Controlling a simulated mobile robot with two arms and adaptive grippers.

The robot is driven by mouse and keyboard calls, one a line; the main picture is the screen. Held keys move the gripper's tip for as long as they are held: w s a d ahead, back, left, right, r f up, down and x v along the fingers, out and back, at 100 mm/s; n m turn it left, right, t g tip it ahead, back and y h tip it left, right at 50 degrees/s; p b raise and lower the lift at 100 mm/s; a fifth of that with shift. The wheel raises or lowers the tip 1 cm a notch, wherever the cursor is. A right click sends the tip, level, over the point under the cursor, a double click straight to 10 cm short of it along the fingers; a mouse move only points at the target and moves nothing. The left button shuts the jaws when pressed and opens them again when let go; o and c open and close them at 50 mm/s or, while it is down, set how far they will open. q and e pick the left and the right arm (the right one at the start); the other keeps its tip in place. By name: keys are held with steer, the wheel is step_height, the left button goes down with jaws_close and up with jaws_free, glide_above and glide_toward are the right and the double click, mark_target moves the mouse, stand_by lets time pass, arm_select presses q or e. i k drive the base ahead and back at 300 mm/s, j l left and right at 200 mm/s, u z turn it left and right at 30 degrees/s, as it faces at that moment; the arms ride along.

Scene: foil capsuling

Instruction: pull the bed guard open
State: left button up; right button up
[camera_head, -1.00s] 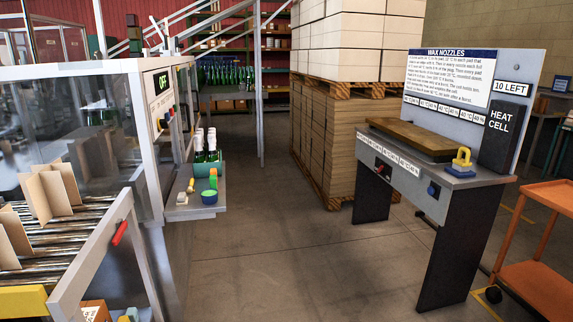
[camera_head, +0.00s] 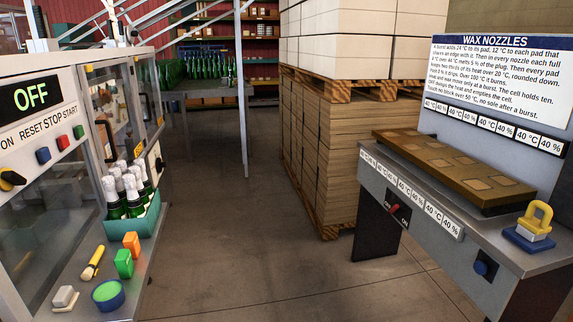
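A machine (camera_head: 72,85) with clear panels in a pale frame stands at the left, and its display reads OFF. Dark upright handles (camera_head: 105,141) show on its clear side panels, which look shut. I cannot tell whether one of these panels is the bed guard. A bench (camera_head: 372,182) labelled WAX NOZZLES stands at the right, with a brown block of pads (camera_head: 450,168) on top and no cover visible over it. Neither of my grippers is in view.
The machine's side shelf holds a teal crate (camera_head: 147,222) of bottles, a yellow-handled tool (camera_head: 92,262) and a round green-topped tub (camera_head: 108,294). A yellow-handled block (camera_head: 534,225) sits on the bench. Stacked pallets (camera_head: 345,150) stand behind; the floor between (camera_head: 270,245) is clear.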

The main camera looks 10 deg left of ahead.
mark_target(81, 69)
steer(key=i+l+u, duration=0.1)
steer(key=i+u, duration=0.35)
steer(key=i+l+u, duration=0.45)
steer(key=i, duration=0.15)
steer(key=i+l+u, duration=0.9)
steer(key=l, duration=0.15)
steer(key=i+l+u, duration=0.2)
steer(key=l+u, duration=0.25)
steer(key=l, duration=0.25)
